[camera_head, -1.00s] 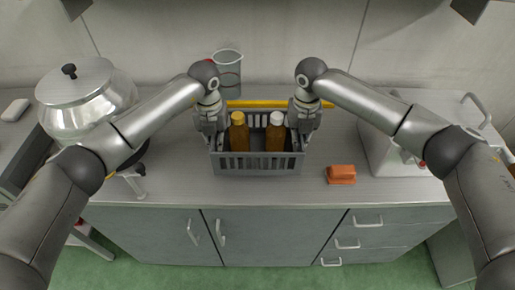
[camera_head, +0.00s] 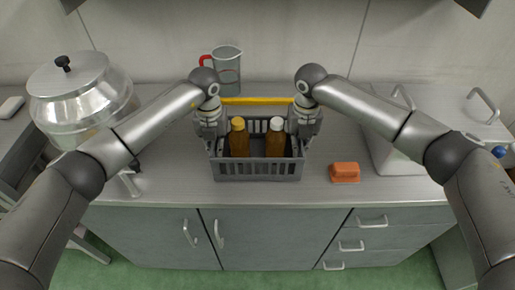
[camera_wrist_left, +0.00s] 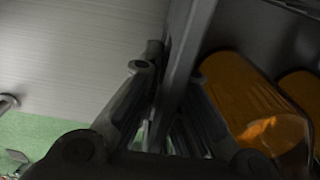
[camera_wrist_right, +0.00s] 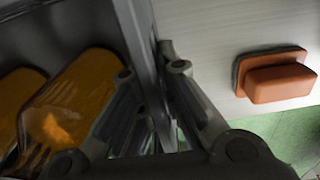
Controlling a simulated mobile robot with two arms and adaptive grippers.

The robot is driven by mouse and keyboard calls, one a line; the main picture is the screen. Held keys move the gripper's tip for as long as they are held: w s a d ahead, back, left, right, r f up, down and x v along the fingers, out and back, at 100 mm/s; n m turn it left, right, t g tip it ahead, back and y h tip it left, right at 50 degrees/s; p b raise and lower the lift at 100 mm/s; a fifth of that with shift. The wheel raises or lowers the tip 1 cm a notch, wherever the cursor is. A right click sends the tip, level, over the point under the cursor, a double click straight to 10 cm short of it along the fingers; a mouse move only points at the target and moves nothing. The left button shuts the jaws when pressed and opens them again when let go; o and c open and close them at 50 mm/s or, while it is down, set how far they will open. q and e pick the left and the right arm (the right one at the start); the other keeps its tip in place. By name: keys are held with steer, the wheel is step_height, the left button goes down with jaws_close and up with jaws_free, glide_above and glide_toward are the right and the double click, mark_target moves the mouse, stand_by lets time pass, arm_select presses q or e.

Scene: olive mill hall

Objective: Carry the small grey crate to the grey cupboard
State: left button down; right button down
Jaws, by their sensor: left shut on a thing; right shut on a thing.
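The small grey crate (camera_head: 257,170), with slatted walls, is level at the middle of the worktop of the grey cupboard (camera_head: 265,239). I cannot tell whether its bottom touches the top. Two amber bottles stand in it, one with a yellow cap (camera_head: 238,139) and one with a white cap (camera_head: 276,140). My left gripper (camera_head: 213,140) is shut on the crate's left wall, and the left wrist view shows that wall (camera_wrist_left: 187,45) between the fingers. My right gripper (camera_head: 303,139) is shut on its right wall, also seen in the right wrist view (camera_wrist_right: 138,40).
An orange brush or sponge-like block (camera_head: 344,172) lies right of the crate. A metal pot (camera_head: 80,92) stands left, a grey box-like thing with handles (camera_head: 384,150) right. Front worktop is clear.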

arm_select(q)
steer(key=shift+a+f+b, duration=0.2)
steer(key=shift+f+b, duration=0.15)
steer(key=shift+f, duration=0.15)
arm_select(e)
steer(key=shift+d+f, duration=0.2)
steer(key=shift+f, duration=0.3)
arm_select(q)
steer(key=c, duration=1.7)
jaws_free()
steer(key=shift+r, duration=0.1)
arm_select(e)
steer(key=c, duration=1.7)
jaws_free()
steer(key=shift+r, duration=0.1)
arm_select(q)
steer(key=shift+o, duration=0.3)
steer(key=shift+d, duration=0.1)
arm_select(e)
steer(key=shift+o, duration=0.3)
steer(key=shift+a, duration=0.1)
arm_select(q)
step_height(320, 180, up, 12)
steer(key=shift+f, duration=0.15)
arm_select(e)
steer(key=shift+a, duration=0.1)
steer(key=shift+r, duration=0.25)
step_height(320, 180, up, 12)
steer(key=shift+f, duration=0.2)
